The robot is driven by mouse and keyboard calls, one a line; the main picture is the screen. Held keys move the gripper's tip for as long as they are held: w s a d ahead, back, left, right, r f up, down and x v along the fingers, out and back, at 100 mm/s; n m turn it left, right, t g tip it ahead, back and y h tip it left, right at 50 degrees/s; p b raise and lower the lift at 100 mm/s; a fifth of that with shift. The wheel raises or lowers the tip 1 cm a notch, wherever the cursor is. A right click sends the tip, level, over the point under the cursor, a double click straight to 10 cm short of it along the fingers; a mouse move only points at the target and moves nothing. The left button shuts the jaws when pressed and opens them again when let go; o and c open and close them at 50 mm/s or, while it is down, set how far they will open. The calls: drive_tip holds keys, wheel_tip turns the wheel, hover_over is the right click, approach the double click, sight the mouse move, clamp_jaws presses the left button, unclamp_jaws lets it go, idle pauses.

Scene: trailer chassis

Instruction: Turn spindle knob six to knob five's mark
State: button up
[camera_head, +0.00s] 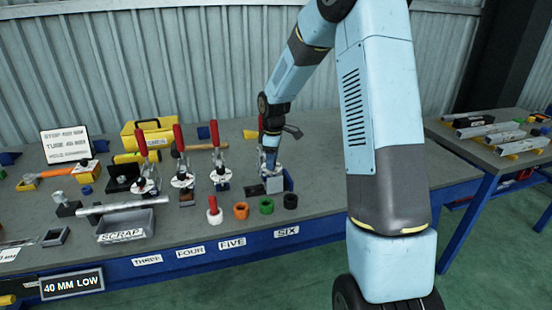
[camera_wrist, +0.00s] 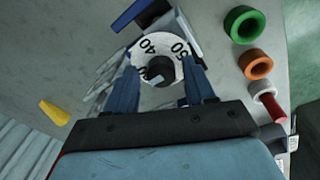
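In the wrist view, the knob at station six (camera_wrist: 160,70) is a dark round knob with a pale mark, on a white dial (camera_wrist: 150,46) numbered 40 and 50; other digits are partly covered. My gripper (camera_wrist: 163,78) is open, its two blue fingers standing on either side of the knob over the dial. I cannot tell if they touch it. In the head view my gripper (camera_head: 270,150) is down at station six, hiding most of its dial. Knob five's white dial (camera_head: 220,174) stands to its left under a red-handled clamp; its mark is too small to read.
Two more red-handled clamps with dials stand left of five. A red-and-white piece (camera_head: 214,210), orange ring (camera_head: 240,210), green ring (camera_head: 266,205) and black ring (camera_head: 290,201) line the front edge. A scrap tray (camera_head: 126,228) and yellow toolbox (camera_head: 147,134) are further left.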

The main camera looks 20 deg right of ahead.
drive_tip(key=shift+o, duration=0.2)
drive_tip(key=shift+r, duration=0.1)
wheel_tip(320, 180, up, 13)
drive_tip(key=s, duration=0.1)
drive_tip(key=shift+r, duration=0.2)
drive_tip(key=shift+s, duration=0.15)
idle(0.3)
drive_tip(key=s+r+m+t+h, duration=0.1)
drive_tip(key=s+r+m, duration=0.2)
drive_tip(key=s+r, duration=0.35)
drive_tip(key=s+r+m+t, duration=0.1)
drive_tip(key=s+r+m, duration=0.25)
drive_tip(key=s, duration=0.65)
drive_tip(key=s+d+m+t, duration=0.1)
drive_tip(key=s+m, duration=0.5)
drive_tip(key=s, duration=1.3)
drive_tip(key=shift+d+r+t+y, duration=0.15)
drive_tip(key=shift+r+t+y, duration=0.2)
drive_tip(key=shift+t, duration=0.45)
